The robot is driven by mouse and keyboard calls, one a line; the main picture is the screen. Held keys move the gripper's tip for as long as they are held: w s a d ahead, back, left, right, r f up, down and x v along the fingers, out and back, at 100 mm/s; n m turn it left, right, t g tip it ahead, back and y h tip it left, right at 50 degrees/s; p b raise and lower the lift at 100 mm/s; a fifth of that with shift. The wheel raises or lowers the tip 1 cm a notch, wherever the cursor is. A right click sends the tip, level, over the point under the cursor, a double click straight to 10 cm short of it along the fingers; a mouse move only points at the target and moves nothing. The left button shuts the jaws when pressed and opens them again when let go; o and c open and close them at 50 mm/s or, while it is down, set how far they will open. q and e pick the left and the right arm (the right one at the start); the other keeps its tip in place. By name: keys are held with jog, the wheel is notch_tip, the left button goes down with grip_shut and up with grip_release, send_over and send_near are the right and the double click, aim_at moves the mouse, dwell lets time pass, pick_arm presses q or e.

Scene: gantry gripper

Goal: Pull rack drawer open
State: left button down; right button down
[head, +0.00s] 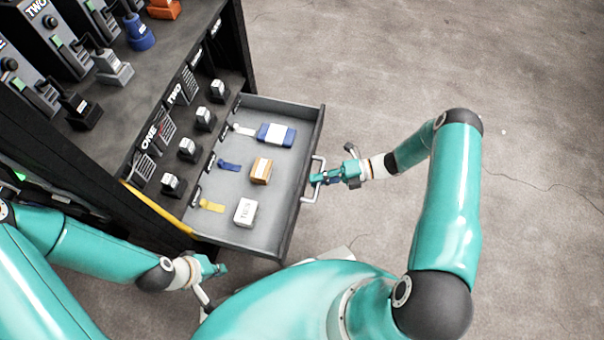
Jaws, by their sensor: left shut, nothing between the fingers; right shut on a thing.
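The rack drawer (226,196) stands open, pulled out to the right from the dark rack (240,40). Inside lie a blue box, an orange box and a white box, with tags beside them. The drawer's pale handle (307,196) is on its front face. My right gripper (318,179) is shut on the handle, reaching it from the right. My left gripper (218,271) is shut and empty, below the drawer's near front corner and apart from the handle.
The rack's top holds several grey control units (52,45) and loose connectors, among them a blue one (138,32) and a black one (82,110). A yellow strip (158,208) edges the rack. The concrete floor (400,60) at right is clear.

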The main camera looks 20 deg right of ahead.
jog(key=shift+s+d+f, duration=0.2)
jog(key=shift+s+d, duration=0.4)
jog(key=shift+s, duration=0.35)
jog(key=c, duration=1.2)
grip_release()
jog(key=shift+w+d+r, duration=0.1)
jog(key=v, duration=1.2)
